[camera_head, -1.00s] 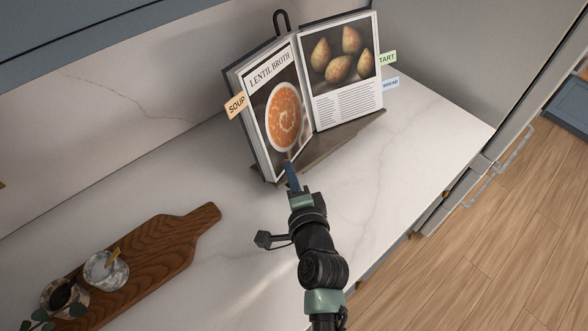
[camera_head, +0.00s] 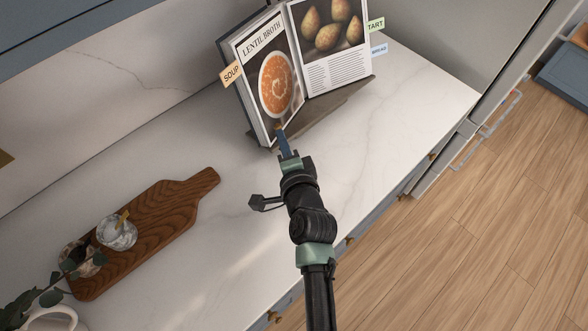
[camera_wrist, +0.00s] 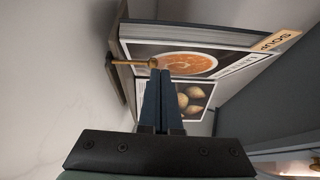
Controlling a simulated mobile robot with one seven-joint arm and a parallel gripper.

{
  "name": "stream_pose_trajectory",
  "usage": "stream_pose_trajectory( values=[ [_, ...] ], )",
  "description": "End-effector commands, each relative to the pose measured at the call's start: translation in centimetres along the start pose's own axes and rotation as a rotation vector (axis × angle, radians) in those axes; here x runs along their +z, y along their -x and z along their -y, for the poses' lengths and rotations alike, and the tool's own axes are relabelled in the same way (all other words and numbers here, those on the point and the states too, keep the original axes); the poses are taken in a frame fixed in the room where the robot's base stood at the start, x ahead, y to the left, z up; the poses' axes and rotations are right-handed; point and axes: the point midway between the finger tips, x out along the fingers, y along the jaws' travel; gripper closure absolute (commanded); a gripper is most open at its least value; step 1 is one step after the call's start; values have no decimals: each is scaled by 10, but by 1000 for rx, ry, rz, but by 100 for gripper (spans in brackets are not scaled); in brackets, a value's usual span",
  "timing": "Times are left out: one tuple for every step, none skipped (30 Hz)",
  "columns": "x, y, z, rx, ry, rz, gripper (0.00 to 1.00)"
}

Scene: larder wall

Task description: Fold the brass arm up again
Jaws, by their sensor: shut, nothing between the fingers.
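An open cookbook (camera_head: 272,82) leans on a dark stand (camera_head: 325,118) on the marble counter; it also shows in the wrist view (camera_wrist: 182,45). The brass arm (camera_wrist: 132,63) is a thin rod with a rounded end, reaching from the stand's ledge across the lower part of the soup page. In the head view only a small brass bit (camera_head: 279,127) shows at my fingertips. My gripper (camera_head: 283,136) is shut and empty at the page's lower edge. In the wrist view its fingertips (camera_wrist: 160,74) are beside the rod's rounded end; I cannot tell whether they touch.
A wooden board (camera_head: 150,232) with a glass jar (camera_head: 117,232) lies to the left on the counter (camera_head: 400,130). A plant (camera_head: 45,295) and a white mug (camera_head: 52,318) are at the lower left. The counter around the stand is mostly clear.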

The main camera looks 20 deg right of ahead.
Motion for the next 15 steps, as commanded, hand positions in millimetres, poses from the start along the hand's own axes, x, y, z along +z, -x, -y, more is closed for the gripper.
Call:
stream_pose_trajectory(
  values=[
    [-2,4,7,0,0,0,100],
    [-1,11,4,2,2,0,100],
    [-1,19,5,2,1,0,100],
    [-1,25,6,2,2,0,100],
    [-1,31,6,2,2,-1,100],
    [-1,38,7,2,1,-2,100],
    [-1,44,8,1,1,-1,100],
    [-1,49,9,2,1,-1,100],
    [0,56,10,2,1,0,100],
    [0,61,10,2,1,0,100],
    [0,66,11,1,2,-1,100],
    [-1,72,12,1,2,-1,100],
    [0,76,13,2,1,-1,100],
    [-1,80,13,1,0,-1,100],
    [0,84,14,2,0,-1,100]
  ],
)
